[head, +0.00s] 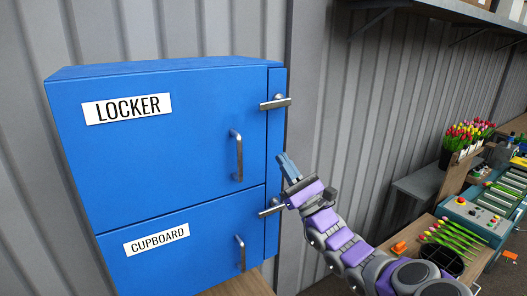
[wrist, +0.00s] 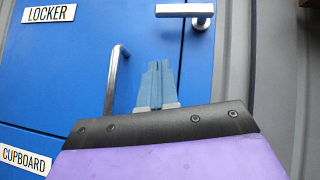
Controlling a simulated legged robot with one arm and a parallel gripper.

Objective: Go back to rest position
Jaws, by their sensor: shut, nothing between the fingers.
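My gripper (head: 284,158) is at the end of my purple and grey arm, in front of the right edge of the blue locker (head: 190,165). Its blue fingers are together and hold nothing. In the wrist view my gripper (wrist: 158,68) points up, with the locker door behind it. The locker door handle (head: 237,156) is left of the fingers; the handle also shows in the wrist view (wrist: 115,78). Both the upper LOCKER door and the lower CUPBOARD door (head: 165,255) look shut.
A metal latch (head: 276,103) is above my gripper, and a lower latch (head: 271,208) is close beside it. At the right, a wooden table (head: 480,264) holds a dark pot (head: 442,258), and loose tulips (head: 452,238) lie there. More tulips (head: 468,136) stand in a box behind. A shelf (head: 460,10) hangs above.

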